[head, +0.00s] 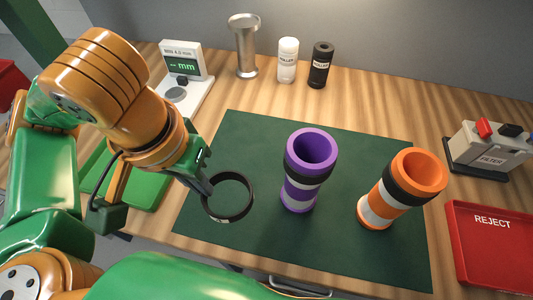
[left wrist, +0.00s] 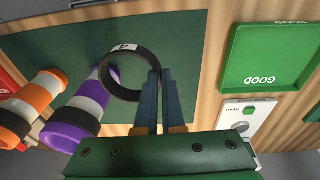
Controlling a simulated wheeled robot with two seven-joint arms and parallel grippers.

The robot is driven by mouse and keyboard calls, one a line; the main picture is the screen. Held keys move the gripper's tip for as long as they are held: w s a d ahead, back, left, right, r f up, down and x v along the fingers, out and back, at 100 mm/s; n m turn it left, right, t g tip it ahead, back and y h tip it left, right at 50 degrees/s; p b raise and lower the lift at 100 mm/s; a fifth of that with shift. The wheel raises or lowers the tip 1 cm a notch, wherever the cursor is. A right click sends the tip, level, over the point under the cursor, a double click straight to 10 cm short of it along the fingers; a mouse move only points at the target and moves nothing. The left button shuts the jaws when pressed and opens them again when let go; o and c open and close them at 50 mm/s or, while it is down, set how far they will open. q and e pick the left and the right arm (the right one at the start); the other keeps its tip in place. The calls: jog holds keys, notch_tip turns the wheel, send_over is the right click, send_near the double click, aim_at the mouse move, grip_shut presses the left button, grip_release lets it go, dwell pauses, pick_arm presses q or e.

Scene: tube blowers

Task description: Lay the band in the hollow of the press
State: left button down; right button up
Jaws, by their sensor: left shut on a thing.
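The band is a black ring (head: 250,207) with a small white label; it also shows in the left wrist view (left wrist: 109,78). My right gripper is out of view.
A purple tube (head: 299,191) and an orange tube (head: 376,210), each with a black band, stand on the mat. Behind are a metal tube (head: 246,48) and white (head: 287,62) and black (head: 319,66) bottles.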

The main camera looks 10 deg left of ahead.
pick_arm(q)
jog(key=w+f, duration=0.3)
jog(key=w, duration=0.5)
jog(key=p, duration=0.1)
send_over(243, 168)
jog(key=f, duration=0.4)
jog(key=s+f, duration=0.1)
jog(key=f, duration=0.1)
jog(key=shift+a, duration=0.1)
notch_tip(243, 168, down, 3)
jog(key=shift+w+r+p, duration=0.15)
jog(key=shift+p, duration=0.85)
jog(key=shift+w+f, duration=0.1)
jog(key=shift+f, duration=0.25)
jog(key=shift+f+b, duration=0.25)
jog(key=shift+b, duration=0.15)
jog(key=c, duration=1)
grip_release()
jog(key=shift+c, duration=0.2)
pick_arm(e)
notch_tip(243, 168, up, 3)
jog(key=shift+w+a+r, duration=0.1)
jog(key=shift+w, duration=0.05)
